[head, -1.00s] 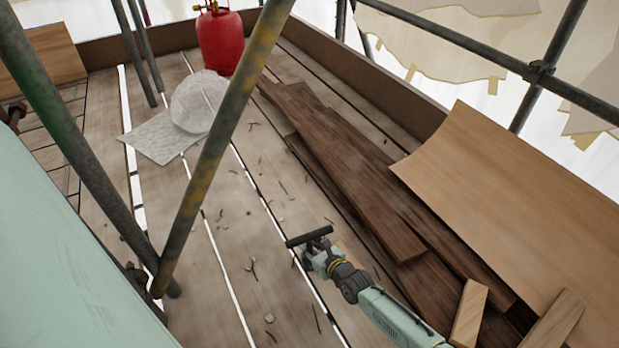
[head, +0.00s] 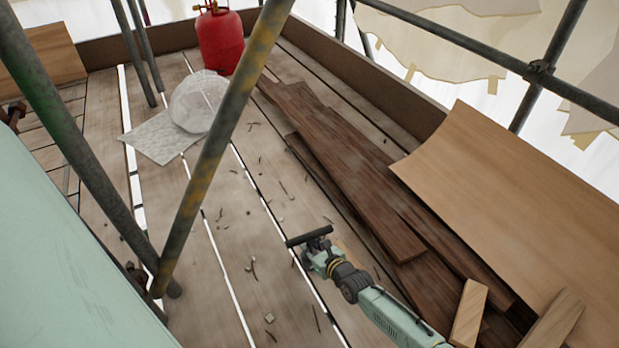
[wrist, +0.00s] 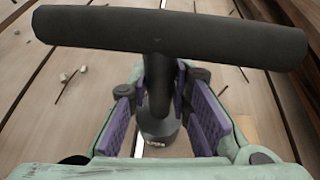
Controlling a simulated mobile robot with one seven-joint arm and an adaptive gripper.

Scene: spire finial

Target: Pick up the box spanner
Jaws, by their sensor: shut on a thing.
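The box spanner (head: 309,237) is a dark T-shaped tool with a thick black crossbar. In the wrist view its crossbar (wrist: 170,32) spans nearly the whole width at the top, with the stem running down between the purple finger pads. My gripper (head: 318,256) is shut on the stem just below the crossbar; in the wrist view the gripper (wrist: 165,105) has a pad on each side of it. The spanner appears held above the deck boards.
Dark planks (head: 350,185) lie stacked right of my gripper, beside a curved plywood sheet (head: 510,200). A yellow-stained scaffold pole (head: 215,150) crosses the view at left. A red gas cylinder (head: 227,42) stands at the back. Boards left of my gripper carry only small debris.

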